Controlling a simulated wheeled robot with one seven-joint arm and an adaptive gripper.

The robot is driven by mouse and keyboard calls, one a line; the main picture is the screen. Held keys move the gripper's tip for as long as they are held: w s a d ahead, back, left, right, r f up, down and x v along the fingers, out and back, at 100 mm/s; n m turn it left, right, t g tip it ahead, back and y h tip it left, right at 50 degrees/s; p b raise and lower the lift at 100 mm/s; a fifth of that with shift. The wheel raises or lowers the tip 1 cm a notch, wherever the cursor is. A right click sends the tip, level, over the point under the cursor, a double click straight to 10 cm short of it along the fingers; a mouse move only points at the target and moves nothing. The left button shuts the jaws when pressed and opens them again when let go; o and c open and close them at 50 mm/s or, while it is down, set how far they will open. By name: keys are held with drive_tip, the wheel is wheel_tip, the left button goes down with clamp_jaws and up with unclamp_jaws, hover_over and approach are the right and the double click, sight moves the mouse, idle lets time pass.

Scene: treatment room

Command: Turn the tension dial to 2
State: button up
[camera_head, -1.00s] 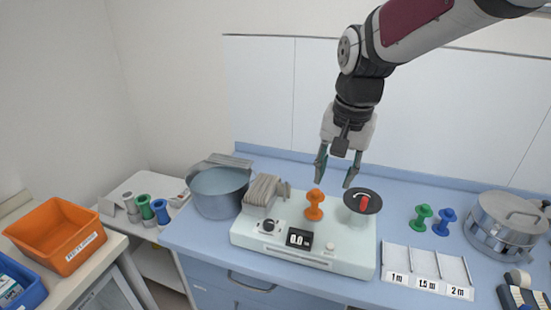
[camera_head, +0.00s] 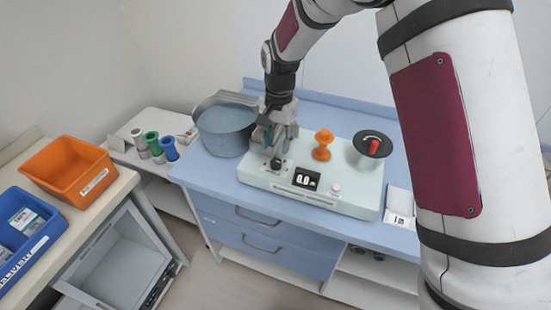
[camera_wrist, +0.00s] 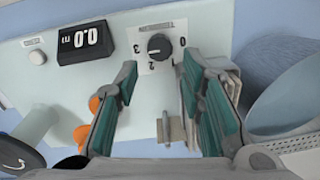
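The tension dial (camera_wrist: 159,46) is a black knob on a white plate with the marks 0, 2 and 3 readable in the wrist view. It sits on the front left of the pale winding machine (camera_head: 340,198) in the head view, where the knob (camera_head: 276,164) shows just below my gripper. My gripper (camera_wrist: 156,70) is open, with its two green-padded fingers apart. In the wrist view the dial lies between and beyond the fingertips, with nothing held. I cannot tell the exact height of the fingertips above the dial. The display (camera_head: 306,179) beside the dial reads 0.0.
An orange spool (camera_head: 323,146) and a black disc with a red handle (camera_head: 373,145) stand on the machine. A grey pot (camera_head: 226,132) stands behind left. My arm hides the right side of the table. Orange (camera_head: 70,170) and blue bins (camera_head: 24,230) stand at the left.

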sight(276, 161)
wheel_tip(276, 161, down, 7)
drive_tip(key=shift+a+f+p, duration=0.1)
drive_tip(key=shift+f+p, duration=0.1)
drive_tip(key=shift+p, duration=0.35)
clamp_jaws()
